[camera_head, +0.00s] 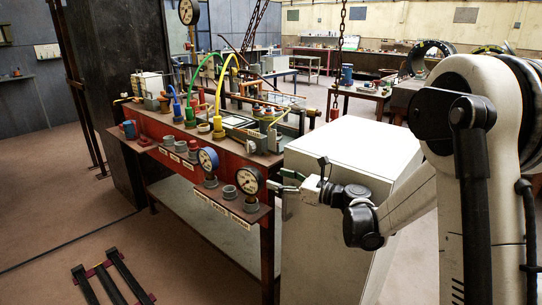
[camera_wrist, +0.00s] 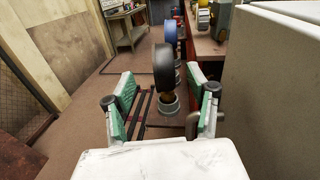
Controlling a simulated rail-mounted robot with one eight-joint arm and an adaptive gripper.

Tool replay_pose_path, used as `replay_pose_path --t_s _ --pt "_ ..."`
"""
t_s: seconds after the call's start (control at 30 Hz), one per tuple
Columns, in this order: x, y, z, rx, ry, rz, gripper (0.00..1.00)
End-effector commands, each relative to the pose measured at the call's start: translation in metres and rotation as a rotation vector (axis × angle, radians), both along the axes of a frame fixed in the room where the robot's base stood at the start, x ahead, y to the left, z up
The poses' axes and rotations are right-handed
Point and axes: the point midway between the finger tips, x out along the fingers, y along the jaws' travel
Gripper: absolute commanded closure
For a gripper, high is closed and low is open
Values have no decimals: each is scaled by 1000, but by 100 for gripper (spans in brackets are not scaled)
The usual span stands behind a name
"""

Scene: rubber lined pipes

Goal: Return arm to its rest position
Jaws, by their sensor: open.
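My gripper (camera_head: 300,178) is near the right front end of the workbench, beside the white cabinet, with the arm reaching in from the right. In the wrist view my gripper (camera_wrist: 160,112) shows two green-padded fingers spread apart, with nothing held between them.
The red workbench (camera_head: 262,215) carries hoses, fittings and a second front gauge (camera_head: 208,160). The white cabinet (camera_head: 345,160) stands close behind the gripper and below the arm. A hanging chain (camera_head: 341,50) is above the cabinet. A floor rack (camera_head: 112,278) lies at front left; open floor surrounds it.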

Motion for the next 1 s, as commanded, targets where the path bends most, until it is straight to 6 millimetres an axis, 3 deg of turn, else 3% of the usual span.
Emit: replay_pose_path --t_s 0.47,1.0 --pt "-84 1 51 -622 -295 81 47" --pt "-216 -41 72 -1356 -658 369 47"
